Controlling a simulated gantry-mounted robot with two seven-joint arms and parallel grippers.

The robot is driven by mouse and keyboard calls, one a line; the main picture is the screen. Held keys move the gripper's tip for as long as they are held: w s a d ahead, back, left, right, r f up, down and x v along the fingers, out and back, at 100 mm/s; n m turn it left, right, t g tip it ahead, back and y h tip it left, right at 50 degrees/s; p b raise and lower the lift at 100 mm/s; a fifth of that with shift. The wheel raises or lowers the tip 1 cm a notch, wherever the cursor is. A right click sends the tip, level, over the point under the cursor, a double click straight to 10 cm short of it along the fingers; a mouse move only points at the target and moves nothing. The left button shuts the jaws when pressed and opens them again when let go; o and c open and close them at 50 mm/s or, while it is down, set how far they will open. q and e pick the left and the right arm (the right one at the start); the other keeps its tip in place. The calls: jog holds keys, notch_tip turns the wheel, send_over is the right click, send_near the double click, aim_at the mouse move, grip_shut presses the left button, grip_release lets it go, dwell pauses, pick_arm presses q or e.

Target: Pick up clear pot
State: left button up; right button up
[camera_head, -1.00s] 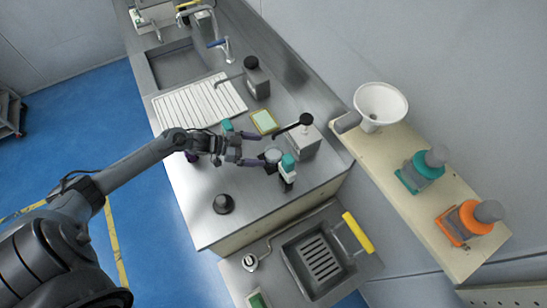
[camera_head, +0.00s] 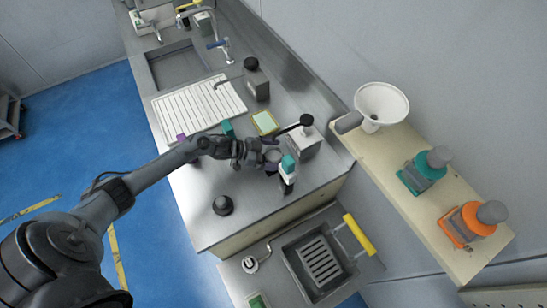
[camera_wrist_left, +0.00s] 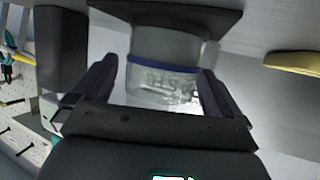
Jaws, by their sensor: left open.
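The clear pot (camera_wrist_left: 163,82) is a transparent round vessel with a blue band near its top, seen in the left wrist view. It stands between the two dark fingers of my left gripper (camera_wrist_left: 155,92), which are open, one on each side with a gap to the pot. In the head view the pot (camera_head: 273,156) is mostly hidden by my left gripper (camera_head: 266,160), beside a teal-topped white bottle (camera_head: 287,172). My right gripper is not in view.
A grey box with a black knob (camera_head: 302,138) stands close behind the gripper. A black-topped object (camera_head: 223,204) sits nearer the front. A yellow-green pad (camera_head: 265,122) and a ribbed white drainboard (camera_head: 200,104) lie farther back. A sink basin (camera_head: 318,258) is at the lower right.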

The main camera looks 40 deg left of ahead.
pick_arm(q)
jog(key=shift+c, duration=0.5)
jog(key=c, duration=0.9)
jog(key=shift+c, duration=0.9)
jog(key=shift+r, duration=0.15)
